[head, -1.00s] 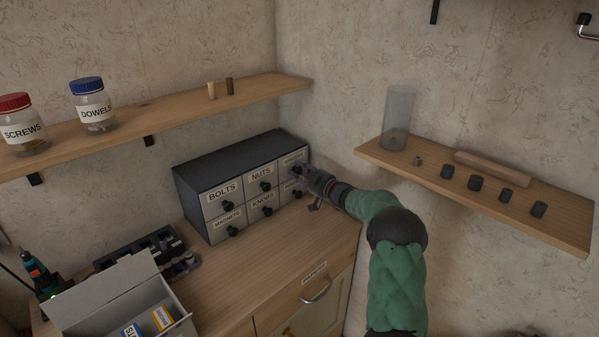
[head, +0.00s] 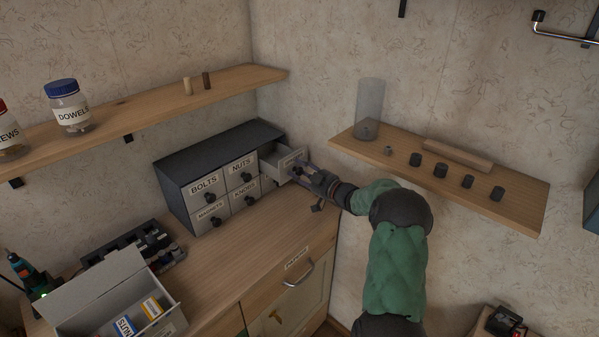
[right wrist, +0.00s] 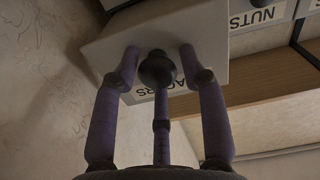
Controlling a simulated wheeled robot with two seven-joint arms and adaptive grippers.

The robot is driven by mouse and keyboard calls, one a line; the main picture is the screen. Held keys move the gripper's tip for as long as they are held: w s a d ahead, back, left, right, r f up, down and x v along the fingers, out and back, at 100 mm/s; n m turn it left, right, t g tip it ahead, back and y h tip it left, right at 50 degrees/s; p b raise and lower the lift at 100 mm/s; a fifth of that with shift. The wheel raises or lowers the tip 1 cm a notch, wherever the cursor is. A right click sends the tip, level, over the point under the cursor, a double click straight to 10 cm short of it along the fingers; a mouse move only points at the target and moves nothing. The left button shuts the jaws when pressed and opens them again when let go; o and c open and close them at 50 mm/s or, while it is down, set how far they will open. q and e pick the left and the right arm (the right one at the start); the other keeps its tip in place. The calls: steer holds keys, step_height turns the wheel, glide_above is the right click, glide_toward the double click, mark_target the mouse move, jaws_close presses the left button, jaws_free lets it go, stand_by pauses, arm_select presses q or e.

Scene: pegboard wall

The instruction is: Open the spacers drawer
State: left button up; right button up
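The spacers drawer (head: 284,160) is the top right one in the dark grey cabinet. It stands partly pulled out, and its open top shows in the head view. My right gripper (head: 302,170) is at its front. In the right wrist view, the fingers of this gripper (right wrist: 158,72) are around the dark round knob (right wrist: 157,69) on the drawer front (right wrist: 215,40). The label is upside down there and partly hidden behind the fingers. My left gripper is not in view.
The other drawers, such as nuts (head: 241,168) and bolts (head: 206,188), are shut. The wooden counter (head: 225,265) below is clear in front of the cabinet.

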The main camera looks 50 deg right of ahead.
steer(key=shift+f, duration=0.1)
steer(key=s, duration=1.2)
steer(key=shift+s, duration=0.1)
stand_by(0.6)
